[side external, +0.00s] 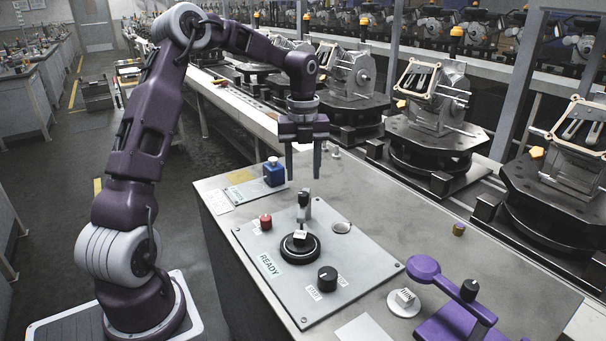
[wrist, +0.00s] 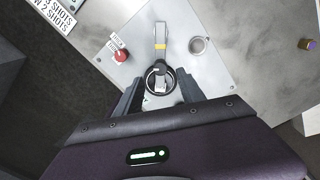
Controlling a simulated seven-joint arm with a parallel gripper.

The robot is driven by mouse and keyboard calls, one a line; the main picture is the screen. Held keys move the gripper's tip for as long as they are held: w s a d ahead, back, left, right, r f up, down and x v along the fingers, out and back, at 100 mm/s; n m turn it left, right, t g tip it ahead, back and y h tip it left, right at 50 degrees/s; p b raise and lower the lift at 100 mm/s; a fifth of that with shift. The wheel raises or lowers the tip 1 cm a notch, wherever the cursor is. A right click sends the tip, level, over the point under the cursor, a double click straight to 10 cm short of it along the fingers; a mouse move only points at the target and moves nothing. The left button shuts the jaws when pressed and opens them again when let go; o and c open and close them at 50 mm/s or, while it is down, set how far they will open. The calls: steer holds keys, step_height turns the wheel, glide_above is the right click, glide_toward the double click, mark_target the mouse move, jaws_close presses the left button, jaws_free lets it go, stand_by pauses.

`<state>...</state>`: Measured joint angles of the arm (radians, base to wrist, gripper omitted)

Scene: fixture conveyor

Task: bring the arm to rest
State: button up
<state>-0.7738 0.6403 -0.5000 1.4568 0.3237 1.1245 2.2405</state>
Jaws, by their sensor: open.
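My gripper (side external: 303,165) hangs pointing down above the back part of the grey control panel (side external: 330,262). Its two fingers are apart with nothing between them. In the wrist view the gripper (wrist: 161,92) shows its open fingers on either side of a black round base with a small white block. That black round base (side external: 299,246) sits on the panel, with an upright grey and black lever (side external: 304,204) just behind it. The fingertips look above the lever and apart from it.
A red button (side external: 266,222), a black knob (side external: 327,279) and a hole (side external: 341,227) are on the panel. A blue block (side external: 274,172) stands at the back left. A purple device (side external: 450,300) is at the front right. Fixtures (side external: 433,120) line the conveyor behind the table.

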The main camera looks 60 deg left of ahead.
steer(key=s+d+r+n+t+y, duration=0.2)
steer(key=s+d+r+n, duration=0.85)
steer(key=d, duration=0.25)
steer(key=s+d+n+t+h, duration=0.1)
steer(key=s+d+n, duration=0.2)
steer(key=s+n, duration=0.3)
steer(key=s+d+n+t+h, duration=0.1)
steer(key=s+d+n, duration=0.3)
steer(key=s, duration=0.5)
steer(key=n+t, duration=0.1)
steer(key=n, duration=0.1)
steer(key=shift+d+f+n+t, duration=0.2)
steer(key=shift+d+n+t, duration=0.05)
steer(key=shift+n+t, duration=0.1)
steer(key=shift+w, duration=0.1)
